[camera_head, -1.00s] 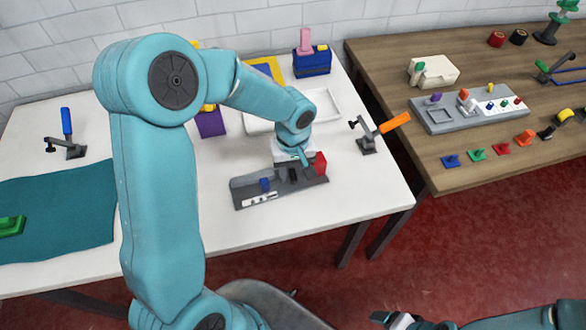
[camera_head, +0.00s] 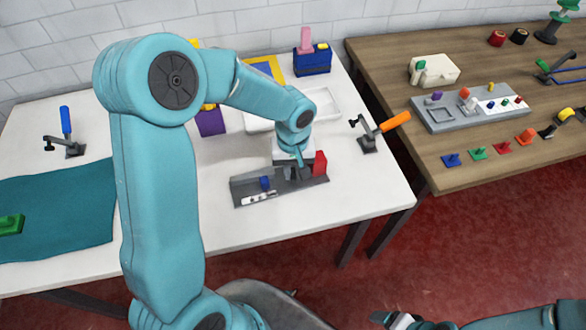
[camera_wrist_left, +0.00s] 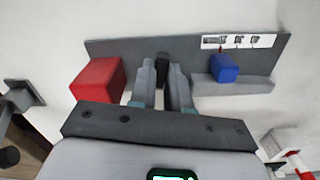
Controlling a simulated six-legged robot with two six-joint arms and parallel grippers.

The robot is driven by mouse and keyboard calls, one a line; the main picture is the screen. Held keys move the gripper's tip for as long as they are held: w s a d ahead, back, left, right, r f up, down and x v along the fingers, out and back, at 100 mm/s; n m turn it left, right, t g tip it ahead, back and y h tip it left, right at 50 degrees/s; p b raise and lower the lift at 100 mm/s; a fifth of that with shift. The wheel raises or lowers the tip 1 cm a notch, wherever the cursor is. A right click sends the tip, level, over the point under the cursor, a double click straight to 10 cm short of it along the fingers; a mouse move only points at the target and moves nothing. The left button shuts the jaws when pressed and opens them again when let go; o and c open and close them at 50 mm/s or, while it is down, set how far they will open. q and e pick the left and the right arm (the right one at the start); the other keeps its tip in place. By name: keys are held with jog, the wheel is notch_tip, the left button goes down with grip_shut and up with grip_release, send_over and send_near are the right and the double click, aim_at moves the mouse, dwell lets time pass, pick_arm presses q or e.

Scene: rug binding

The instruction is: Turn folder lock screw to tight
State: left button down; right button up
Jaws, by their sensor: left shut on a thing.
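The grey folder fixture (camera_head: 240,191) lies on the white table, with a red block (camera_head: 320,162) at its right end and a blue block (camera_head: 265,183) near its left. The fixture (camera_wrist_left: 120,48) also shows in the left wrist view, with the red block (camera_wrist_left: 99,84) at left and the blue block (camera_wrist_left: 224,68) at right. A small black screw knob (camera_wrist_left: 176,73) stands between them. My left gripper (camera_wrist_left: 165,80) points down at the fixture, its fingers shut on the knob. My right gripper (camera_head: 398,320) shows only partly at the bottom edge; its jaw state is unclear.
A white label strip (camera_wrist_left: 245,41) with small marks is on the fixture. An orange-handled clamp (camera_head: 370,138) stands to the right. A teal rug (camera_head: 60,225) lies at left near a blue-handled clamp (camera_head: 67,140). A white tray (camera_head: 325,102) sits behind. The front table strip is clear.

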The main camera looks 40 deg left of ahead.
aim_at(293, 173)
pick_arm(q)
jog(key=m+b, duration=0.1)
jog(key=m, duration=0.9)
dwell(1.2)
jog(key=c, duration=1.1)
grip_release()
jog(key=shift+r, duration=0.1)
notch_tip(293, 173, up, 16)
jog(key=shift+r, duration=0.1)
